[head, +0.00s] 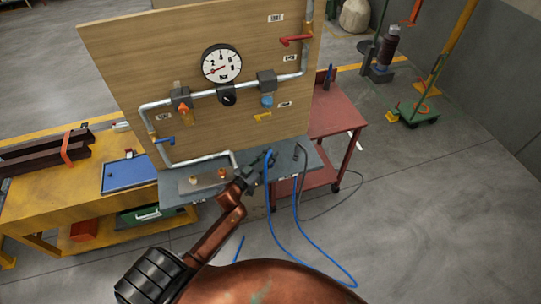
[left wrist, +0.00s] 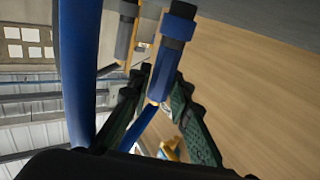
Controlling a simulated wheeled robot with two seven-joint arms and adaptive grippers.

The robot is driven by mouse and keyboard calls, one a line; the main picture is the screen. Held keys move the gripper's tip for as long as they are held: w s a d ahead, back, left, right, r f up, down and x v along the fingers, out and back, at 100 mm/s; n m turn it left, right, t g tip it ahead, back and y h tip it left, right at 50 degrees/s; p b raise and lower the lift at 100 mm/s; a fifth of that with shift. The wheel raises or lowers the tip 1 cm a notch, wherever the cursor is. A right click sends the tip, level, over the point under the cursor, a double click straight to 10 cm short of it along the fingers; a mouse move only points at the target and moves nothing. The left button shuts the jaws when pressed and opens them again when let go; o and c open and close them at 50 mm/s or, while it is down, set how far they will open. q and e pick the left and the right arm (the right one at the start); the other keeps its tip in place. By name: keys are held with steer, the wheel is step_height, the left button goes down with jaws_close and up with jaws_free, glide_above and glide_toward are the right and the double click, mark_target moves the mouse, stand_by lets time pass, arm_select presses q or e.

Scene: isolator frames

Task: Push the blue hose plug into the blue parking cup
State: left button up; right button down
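My left gripper (head: 259,163) is at the right part of the grey shelf below the panel. A blue hose (left wrist: 80,70) passes close to that camera. In the head view the hose (head: 269,195) hangs from beside the gripper, loops on the floor and rises towards the shelf's right side. A blue fitting (head: 267,100) sits under a grey block on the panel. I cannot clearly identify the blue parking cup. My right gripper is not in view.
The wooden panel (head: 130,60) carries a gauge (head: 221,63), pipes and red and blue valve handles. The grey shelf (head: 180,192) holds small orange and pale fittings. A red cart (head: 340,113) stands behind on the right; a yellow bench (head: 40,200) stands left.

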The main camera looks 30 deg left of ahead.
arm_select(q)
steer(key=o, duration=0.4)
steer(key=shift+o, duration=0.2)
steer(key=s, duration=0.4)
steer(key=s+a, duration=0.1)
steer(key=s, duration=0.7)
steer(key=shift+a, duration=0.3)
